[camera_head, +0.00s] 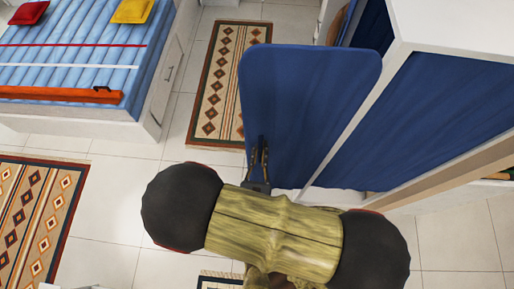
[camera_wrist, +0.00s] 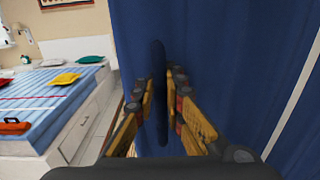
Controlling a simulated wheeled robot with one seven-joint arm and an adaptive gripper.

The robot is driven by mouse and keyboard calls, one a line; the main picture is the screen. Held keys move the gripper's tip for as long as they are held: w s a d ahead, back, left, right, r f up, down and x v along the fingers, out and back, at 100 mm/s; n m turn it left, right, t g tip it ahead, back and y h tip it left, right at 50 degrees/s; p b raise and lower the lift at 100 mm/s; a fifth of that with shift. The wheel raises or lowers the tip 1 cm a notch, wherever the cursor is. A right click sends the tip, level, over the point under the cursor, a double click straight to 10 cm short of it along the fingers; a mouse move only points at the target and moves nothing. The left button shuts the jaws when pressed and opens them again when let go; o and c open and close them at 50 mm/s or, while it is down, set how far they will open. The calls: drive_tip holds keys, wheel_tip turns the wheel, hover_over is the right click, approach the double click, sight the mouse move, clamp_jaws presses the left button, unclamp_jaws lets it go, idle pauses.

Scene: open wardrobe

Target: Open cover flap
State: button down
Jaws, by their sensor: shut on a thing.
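The cover flap (camera_head: 305,105) is a dark blue panel with rounded corners. It stands out from the white-framed wardrobe on the right in the head view. In the wrist view the flap (camera_wrist: 159,95) shows edge-on between my fingers. My gripper (camera_head: 258,146) is at the flap's lower left edge in the head view. In the wrist view my gripper (camera_wrist: 161,98) has one finger on each side of the flap's edge and is shut on it. Part of the wardrobe opening behind the flap is hidden.
A bed (camera_head: 85,62) with blue striped cover and cushions stands at the upper left. Patterned rugs (camera_head: 203,100) lie on the pale tiled floor (camera_head: 120,190). The wardrobe's white frame (camera_head: 440,20) and a fixed blue panel (camera_head: 420,120) are on the right. Open floor lies between bed and flap.

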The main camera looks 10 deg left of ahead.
sight(262, 125)
idle(0.4)
drive_tip(key=c, duration=2)
unclamp_jaws()
drive_tip(key=shift+o, duration=0.5)
wheel_tip(262, 125, up, 10)
drive_tip(key=shift+r, duration=0.1)
